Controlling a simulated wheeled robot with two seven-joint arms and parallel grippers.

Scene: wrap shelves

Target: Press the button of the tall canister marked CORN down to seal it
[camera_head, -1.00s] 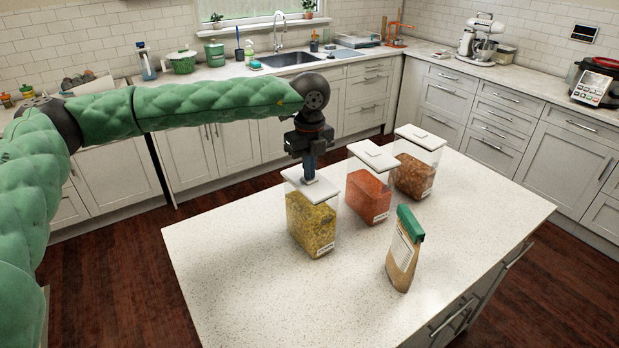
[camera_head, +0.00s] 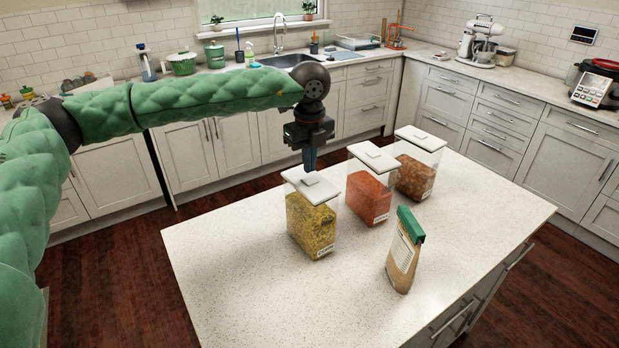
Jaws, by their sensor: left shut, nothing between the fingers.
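The tall canister with yellow contents (camera_head: 311,222) stands upright on the island, nearest of three clear canisters. Its small front label seems to read CORN, but it is too small to be sure. Its white lid (camera_head: 323,191) is on, with a small pale button (camera_head: 310,179) in the middle. I cannot tell whether the button is up or down. My left gripper (camera_head: 310,170) points down, shut and empty, just above and behind the button. A small gap seems to part them. My right gripper is not in view.
A canister with orange contents (camera_head: 368,197) and one with brown contents (camera_head: 415,177) stand close by to the right. A brown bag with a green top (camera_head: 403,254) stands in front of them. The island top (camera_head: 235,270) is clear at left and front.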

